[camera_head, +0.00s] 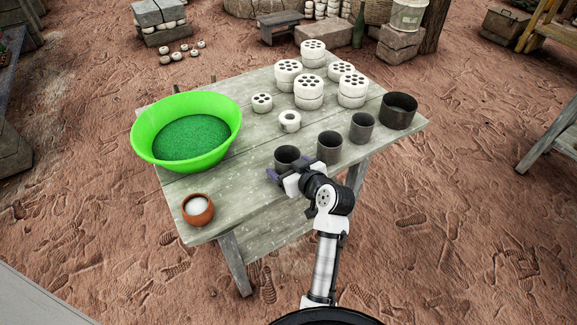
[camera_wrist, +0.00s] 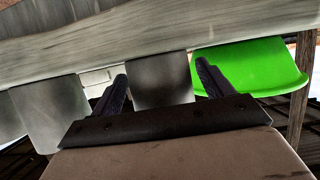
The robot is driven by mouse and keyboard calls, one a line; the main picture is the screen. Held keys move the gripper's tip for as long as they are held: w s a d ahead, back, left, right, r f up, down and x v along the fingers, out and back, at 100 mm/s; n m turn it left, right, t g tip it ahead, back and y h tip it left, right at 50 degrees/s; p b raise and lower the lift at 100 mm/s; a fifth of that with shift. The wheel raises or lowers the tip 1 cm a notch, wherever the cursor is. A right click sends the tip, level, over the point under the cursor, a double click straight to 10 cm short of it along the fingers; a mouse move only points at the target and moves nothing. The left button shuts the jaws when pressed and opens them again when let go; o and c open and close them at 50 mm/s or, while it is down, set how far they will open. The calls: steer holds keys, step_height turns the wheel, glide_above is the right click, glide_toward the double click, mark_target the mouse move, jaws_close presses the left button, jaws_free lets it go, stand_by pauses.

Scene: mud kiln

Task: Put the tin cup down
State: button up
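The tin cup (camera_head: 287,156), a grey metal cylinder, stands upright near the front edge of the table (camera_head: 232,205). It also shows in the wrist view (camera_wrist: 161,78), where the picture is upside down. My gripper (camera_head: 291,169) is level with the cup on its near side. In the wrist view my gripper (camera_wrist: 162,75) has its two dark fingers apart, one to each side of the cup, with small gaps. It looks open and not closed on the cup. The cup's lower front is partly hidden by my gripper in the head view.
Two similar grey cups (camera_head: 329,148) (camera_head: 362,127) and a wider dark pot (camera_head: 398,111) stand in a row to the right. A green basin (camera_head: 149,148), a clay bowl (camera_head: 198,212), a small white ring-shaped piece (camera_head: 289,122) and several white perforated pieces (camera_head: 308,88) share the table.

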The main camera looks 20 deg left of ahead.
steer(key=shift+r, duration=0.2)
steer(key=shift+s+d, duration=0.15)
steer(key=shift+d, duration=0.15)
steer(key=b+v, duration=0.1)
steer(key=v, duration=1)
steer(key=shift+s, duration=0.15)
steer(key=shift+d+r, duration=0.1)
